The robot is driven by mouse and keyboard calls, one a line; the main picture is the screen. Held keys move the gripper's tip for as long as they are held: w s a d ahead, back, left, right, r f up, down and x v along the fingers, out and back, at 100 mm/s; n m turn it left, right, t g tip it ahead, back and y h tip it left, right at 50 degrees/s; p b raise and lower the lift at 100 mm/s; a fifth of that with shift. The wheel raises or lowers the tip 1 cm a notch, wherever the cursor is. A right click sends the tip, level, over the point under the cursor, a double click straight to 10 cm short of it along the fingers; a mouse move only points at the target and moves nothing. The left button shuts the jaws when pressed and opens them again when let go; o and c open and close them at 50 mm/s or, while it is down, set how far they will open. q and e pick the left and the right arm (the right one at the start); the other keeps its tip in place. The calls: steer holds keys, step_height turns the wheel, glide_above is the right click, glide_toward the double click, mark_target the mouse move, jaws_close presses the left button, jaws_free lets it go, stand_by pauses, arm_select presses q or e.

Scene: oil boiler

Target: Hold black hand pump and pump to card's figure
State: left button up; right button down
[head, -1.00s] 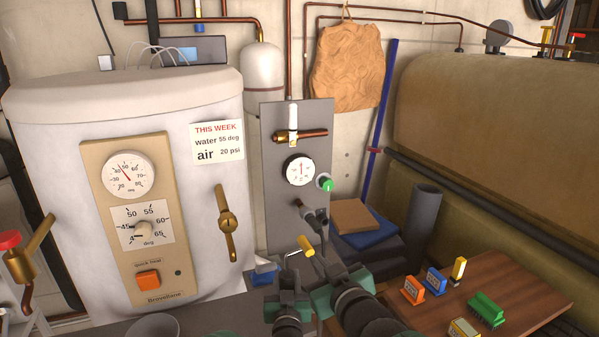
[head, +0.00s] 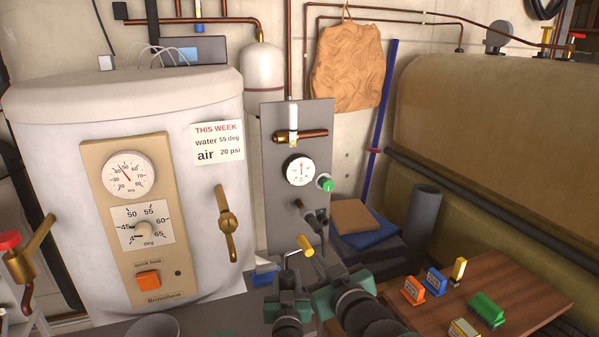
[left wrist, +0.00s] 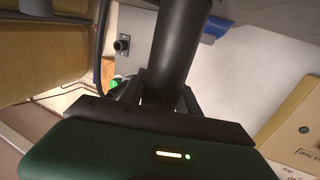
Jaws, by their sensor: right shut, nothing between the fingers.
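The black hand pump shows in the left wrist view as a dark upright cylinder (left wrist: 178,45). My left gripper (left wrist: 165,97) has its fingers on both sides of it and appears closed on it. In the head view my left gripper (head: 290,280) is low in the middle, and the pump body is mostly hidden. My right gripper (head: 319,221) is shut and empty in front of the grey panel. The card (head: 217,143) on the white boiler reads water 55 deg, air 20 psi. A round gauge (head: 299,171) is on the panel; its reading is too small to tell.
A yellow handle (head: 305,245) on a thin rod is close to both grippers. The grey panel (head: 275,210) carries a green knob (head: 325,184). A brass lever (head: 227,223) juts from the boiler. Several coloured blocks stand on the wooden table (head: 535,285) at right.

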arm_select(q)
steer(key=o, duration=0.4)
